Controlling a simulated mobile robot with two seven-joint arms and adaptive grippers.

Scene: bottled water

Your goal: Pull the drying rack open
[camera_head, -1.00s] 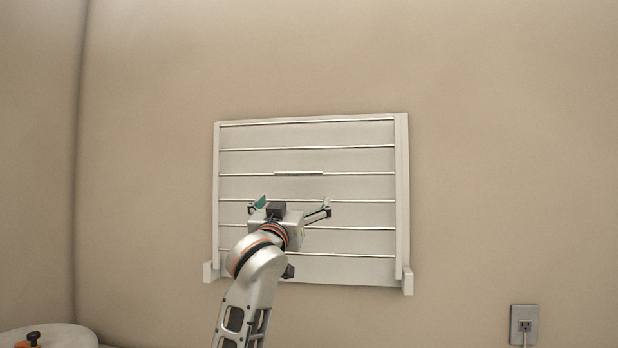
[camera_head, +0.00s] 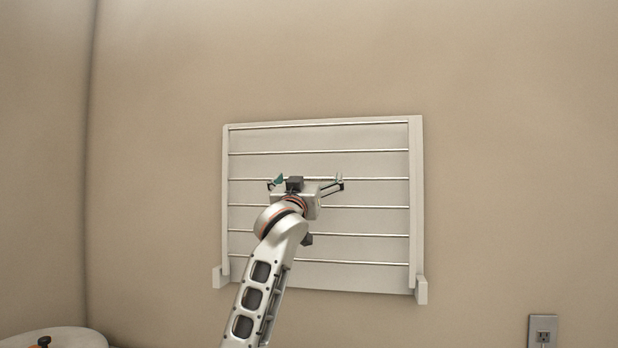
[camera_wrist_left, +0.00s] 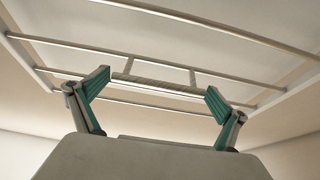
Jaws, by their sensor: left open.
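The drying rack (camera_head: 416,200) is a pale wall-mounted frame with several thin metal rails, and it sits folded flat against the wall. In the left wrist view its rails (camera_wrist_left: 215,35) cross overhead, and a short handle bar (camera_wrist_left: 160,86) hangs from one rail on two small posts. My left gripper (camera_head: 308,181) is in front of the rack's middle and hides most of the handle in the head view. Its fingers (camera_wrist_left: 157,93) are spread wide in the left wrist view, one near each end of the handle, not closed on it. My right gripper is out of view.
A beige wall (camera_head: 510,130) surrounds the rack, with a power outlet (camera_head: 542,331) at the lower right. A rounded white object (camera_head: 70,338) with a dark knob shows at the lower left. The space on both sides of the rack is clear.

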